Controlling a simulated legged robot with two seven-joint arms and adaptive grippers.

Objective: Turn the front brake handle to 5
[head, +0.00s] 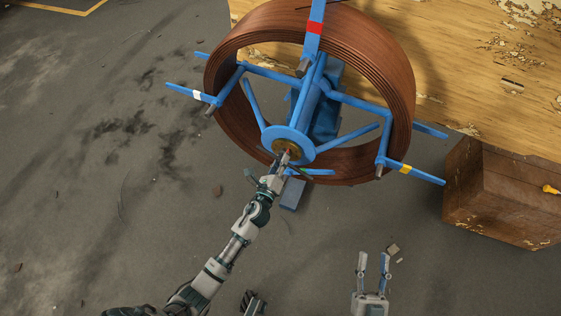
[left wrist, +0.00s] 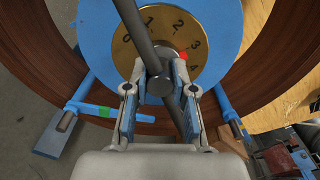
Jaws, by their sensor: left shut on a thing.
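The blue spool holder (head: 312,95) carries a coil of brown pipe (head: 395,70). At its front hub is a brass dial (head: 285,143), which in the left wrist view (left wrist: 205,22) shows the numbers 0 to 4. The dark grey brake handle (left wrist: 136,25) crosses the dial as a slanted bar. A red mark (left wrist: 183,56) beside the handle's hub sits near 3 and 4. My left gripper (head: 284,160) is at the hub, its fingertips (left wrist: 160,78) shut on the handle's middle. My right gripper (head: 373,258) is open and empty, low in the head view, away from the spool.
Blue arms with white (head: 197,95), red (head: 315,28) and yellow (head: 405,168) bands stick out around the coil. A worn wooden board (head: 470,70) lies behind right, with a brown box (head: 500,195) at the right. The grey floor at left is mostly clear.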

